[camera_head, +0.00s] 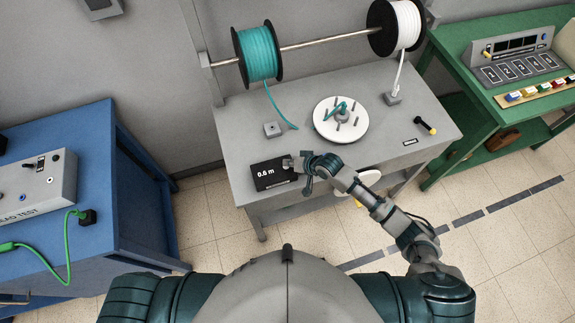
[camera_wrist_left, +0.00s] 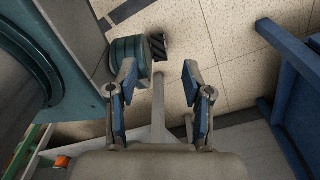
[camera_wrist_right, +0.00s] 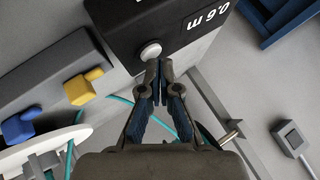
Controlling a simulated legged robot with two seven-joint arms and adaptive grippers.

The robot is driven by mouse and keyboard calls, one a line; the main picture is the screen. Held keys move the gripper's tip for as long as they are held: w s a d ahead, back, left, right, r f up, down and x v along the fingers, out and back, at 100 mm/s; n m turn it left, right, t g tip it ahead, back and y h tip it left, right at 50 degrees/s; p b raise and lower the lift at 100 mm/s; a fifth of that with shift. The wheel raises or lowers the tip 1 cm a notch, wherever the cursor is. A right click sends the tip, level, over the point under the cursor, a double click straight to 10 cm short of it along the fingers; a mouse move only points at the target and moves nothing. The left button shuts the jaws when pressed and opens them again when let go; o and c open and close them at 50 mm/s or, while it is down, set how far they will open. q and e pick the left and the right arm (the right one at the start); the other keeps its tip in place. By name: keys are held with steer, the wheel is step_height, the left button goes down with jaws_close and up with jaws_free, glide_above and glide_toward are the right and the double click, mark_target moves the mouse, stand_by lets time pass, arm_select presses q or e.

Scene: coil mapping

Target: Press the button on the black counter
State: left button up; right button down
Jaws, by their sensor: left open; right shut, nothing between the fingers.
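The black counter (camera_head: 272,173) reads "0.6 m" and sits at the front left of the grey table. In the right wrist view the counter (camera_wrist_right: 165,22) shows a round white button (camera_wrist_right: 150,50) on its face. My right gripper (camera_head: 293,163) is at the counter's right side; in its wrist view the shut, empty fingertips (camera_wrist_right: 158,72) are just beside the button. I cannot tell whether they touch it. My left gripper (camera_wrist_left: 159,72) is open and empty, over the floor in its wrist view; it does not show in the head view.
The grey table (camera_head: 240,150) also bears a white turntable (camera_head: 325,129) and a small grey block (camera_head: 272,129). A teal spool (camera_head: 258,53) and a white spool (camera_head: 397,27) hang above. A blue bench (camera_head: 95,200) stands left, a green bench (camera_head: 455,70) right.

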steer(key=shift+a+f, duration=0.1)
steer(key=shift+a, duration=0.3)
steer(key=shift+f, duration=0.15)
steer(key=shift+d+f, duration=0.1)
steer(key=shift+d, duration=0.55)
steer(key=shift+a+r+p, duration=0.9)
steer(key=shift+a+p, duration=0.1)
steer(key=shift+a, duration=0.05)
arm_select(q)
steer(key=shift+a+r, duration=0.9)
steer(key=shift+a, duration=0.1)
arm_select(e)
steer(key=shift+d, duration=0.15)
arm_select(q)
steer(key=shift+d, duration=0.1)
arm_select(e)
steer(key=shift+d, duration=0.1)
